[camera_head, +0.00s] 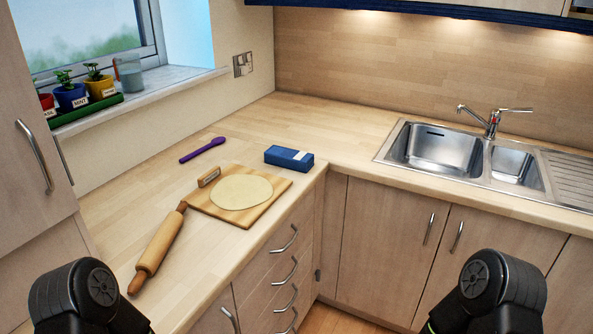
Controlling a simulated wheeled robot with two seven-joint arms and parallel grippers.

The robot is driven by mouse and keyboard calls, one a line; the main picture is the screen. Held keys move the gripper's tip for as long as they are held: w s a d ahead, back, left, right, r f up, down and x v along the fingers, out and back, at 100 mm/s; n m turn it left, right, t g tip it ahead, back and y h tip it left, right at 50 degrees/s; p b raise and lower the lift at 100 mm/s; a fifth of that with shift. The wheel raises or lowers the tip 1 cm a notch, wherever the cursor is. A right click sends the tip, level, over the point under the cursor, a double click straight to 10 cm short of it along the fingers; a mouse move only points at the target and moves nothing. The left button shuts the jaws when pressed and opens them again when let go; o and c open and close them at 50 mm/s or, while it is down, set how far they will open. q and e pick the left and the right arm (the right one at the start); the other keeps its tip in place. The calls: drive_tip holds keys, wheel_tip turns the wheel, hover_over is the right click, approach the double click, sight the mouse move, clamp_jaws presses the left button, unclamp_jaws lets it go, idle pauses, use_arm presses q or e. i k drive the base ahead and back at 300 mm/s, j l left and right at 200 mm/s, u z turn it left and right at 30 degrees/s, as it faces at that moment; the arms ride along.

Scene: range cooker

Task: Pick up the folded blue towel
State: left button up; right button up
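The folded blue towel (289,158) appears to be the blue, box-like bundle with a pale patch on its top right. It lies flat on the wooden counter (330,140), near the inner corner and close to the front edge. Nothing covers it. Only dark rounded links of my two arms show at the bottom left and bottom right. Both grippers are out of the picture, and nothing of mine touches the towel.
A cutting board (274,199) with flat dough (242,191) lies just in front of the towel. A rolling pin (157,250) is to the left, a purple spoon (203,150) behind. The sink (436,150) is right. Drawer handles (285,240) jut out below.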

sight(302, 161)
drive_tip(key=i+l+z, duration=0.2)
drive_tip(key=i+l, duration=0.5)
drive_tip(key=i+l+z, duration=0.2)
drive_tip(key=i+l, duration=0.4)
drive_tip(key=i, duration=0.15)
